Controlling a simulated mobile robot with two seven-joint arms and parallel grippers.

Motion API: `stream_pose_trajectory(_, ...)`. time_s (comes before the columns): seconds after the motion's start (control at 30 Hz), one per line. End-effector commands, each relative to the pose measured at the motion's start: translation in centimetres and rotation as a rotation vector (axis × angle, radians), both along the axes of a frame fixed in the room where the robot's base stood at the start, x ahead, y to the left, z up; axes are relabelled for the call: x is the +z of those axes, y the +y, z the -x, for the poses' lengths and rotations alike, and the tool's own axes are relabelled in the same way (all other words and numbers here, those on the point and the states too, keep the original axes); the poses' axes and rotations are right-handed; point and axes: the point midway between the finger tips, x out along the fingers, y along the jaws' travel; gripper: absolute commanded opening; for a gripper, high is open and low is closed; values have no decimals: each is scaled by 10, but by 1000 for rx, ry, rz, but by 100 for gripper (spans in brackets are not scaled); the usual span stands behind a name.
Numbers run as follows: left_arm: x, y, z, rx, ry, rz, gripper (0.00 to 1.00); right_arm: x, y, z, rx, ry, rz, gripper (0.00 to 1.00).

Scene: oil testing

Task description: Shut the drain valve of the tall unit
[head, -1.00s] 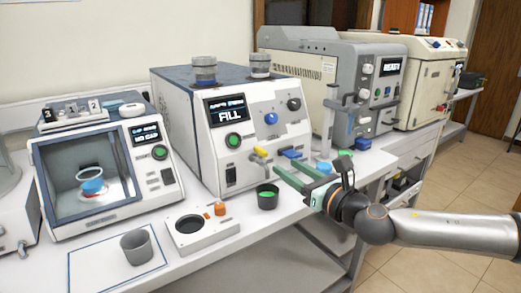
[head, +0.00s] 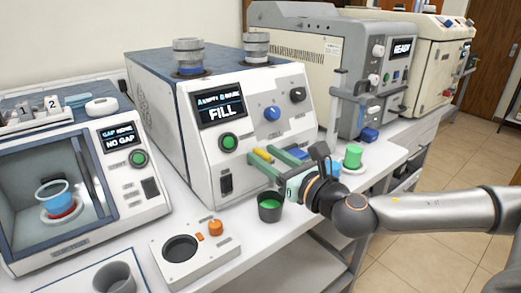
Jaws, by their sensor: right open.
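The tall unit (head: 240,185) is a white box with a dark top, and its screen reads "FILL". A yellow lever (head: 262,155), which looks like its drain valve, sticks out low on its front face. My right gripper (head: 262,161) is open at this lever. Its two green fingers lie on either side of the yellow lever in the picture; I cannot tell whether they touch it. A dark cup with green inside (head: 270,207) stands on the bench below the gripper. My left gripper is not in view.
A white block with a round dark well (head: 195,250) and an orange knob (head: 215,227) lies in front. A glass-fronted unit (head: 130,215) stands at the left. A green cap (head: 353,157) and a grey machine (head: 385,55) are to the right. A grey beaker (head: 113,278) stands at the front.

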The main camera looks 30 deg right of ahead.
Motion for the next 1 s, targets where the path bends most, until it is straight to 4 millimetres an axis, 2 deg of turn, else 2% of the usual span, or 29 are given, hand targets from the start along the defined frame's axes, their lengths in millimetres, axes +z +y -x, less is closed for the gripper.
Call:
stream_pose_trajectory(0.37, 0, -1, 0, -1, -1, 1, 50, 0, 1, 1, -1, 1, 0, 50)
stream_pose_trajectory(0.83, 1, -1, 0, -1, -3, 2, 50, 0, 1, 1, -1, 1, 0, 0)
stream_pose_trajectory(1.0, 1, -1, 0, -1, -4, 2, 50, 0, 1, 1, -1, 1, 0, 0)
